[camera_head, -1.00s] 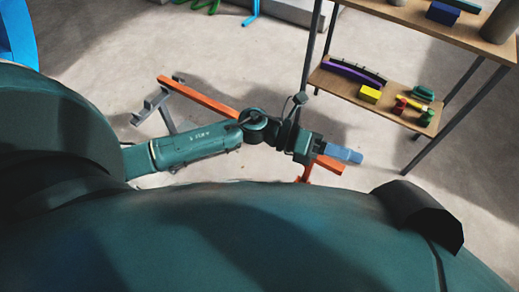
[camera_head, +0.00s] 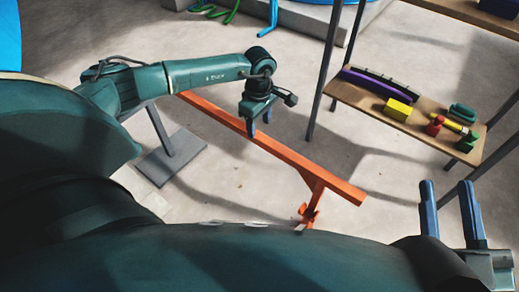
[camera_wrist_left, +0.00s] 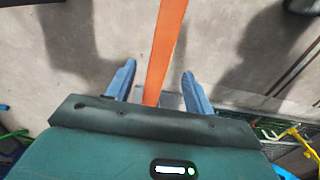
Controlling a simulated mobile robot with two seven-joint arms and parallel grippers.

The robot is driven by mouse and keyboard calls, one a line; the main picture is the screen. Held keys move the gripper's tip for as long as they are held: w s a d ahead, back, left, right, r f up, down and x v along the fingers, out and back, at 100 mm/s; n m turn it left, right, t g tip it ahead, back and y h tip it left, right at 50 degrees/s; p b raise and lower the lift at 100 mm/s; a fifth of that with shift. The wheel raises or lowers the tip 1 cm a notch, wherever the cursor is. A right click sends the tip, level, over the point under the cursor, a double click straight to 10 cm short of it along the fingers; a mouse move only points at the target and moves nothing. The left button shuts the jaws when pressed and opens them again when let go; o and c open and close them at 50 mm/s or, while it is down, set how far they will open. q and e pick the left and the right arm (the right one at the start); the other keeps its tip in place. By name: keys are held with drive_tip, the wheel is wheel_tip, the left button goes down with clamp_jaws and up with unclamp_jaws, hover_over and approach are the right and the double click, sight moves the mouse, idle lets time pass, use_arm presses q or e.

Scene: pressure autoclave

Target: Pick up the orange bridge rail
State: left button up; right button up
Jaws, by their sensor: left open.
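The orange bridge rail (camera_head: 285,152) is a long straight bar running diagonally across the middle of the head view. An orange foot shows under its right end, and its left end is by a grey stand. My left gripper (camera_head: 257,127) points down over the rail's middle. In the left wrist view, the rail (camera_wrist_left: 166,45) runs between the two blue open fingers of my left gripper (camera_wrist_left: 158,85), with gaps at both sides. I cannot tell how far above the rail the fingertips are. My right gripper (camera_head: 452,197) is open and empty at the lower right.
The grey stand (camera_head: 172,155) has a flat base on the floor. A wooden shelf (camera_head: 355,100) at the right holds a purple bar (camera_head: 372,85), a yellow block (camera_head: 397,109) and several small parts. Open floor lies between rail and shelf.

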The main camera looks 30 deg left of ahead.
sight(260, 135)
use_arm(q)
wheel_tip(260, 135, down, 6)
drive_tip(key=b, duration=0.3)
drive_tip(key=shift+d+f, duration=0.1)
drive_tip(key=shift+f, duration=0.25)
clamp_jaws()
use_arm(e)
drive_tip(key=shift+w+d+r+n+t+y, duration=0.15)
drive_tip(key=shift+r+n+t+y, duration=0.2)
drive_tip(key=shift+r+n+y, duration=0.75)
drive_tip(key=shift+w+d+r+n+t+y, duration=0.1)
drive_tip(key=shift+r+n+t+y, duration=0.25)
drive_tip(key=shift+r+n+y, duration=0.75)
use_arm(q)
drive_tip(key=shift+r, duration=0.15)
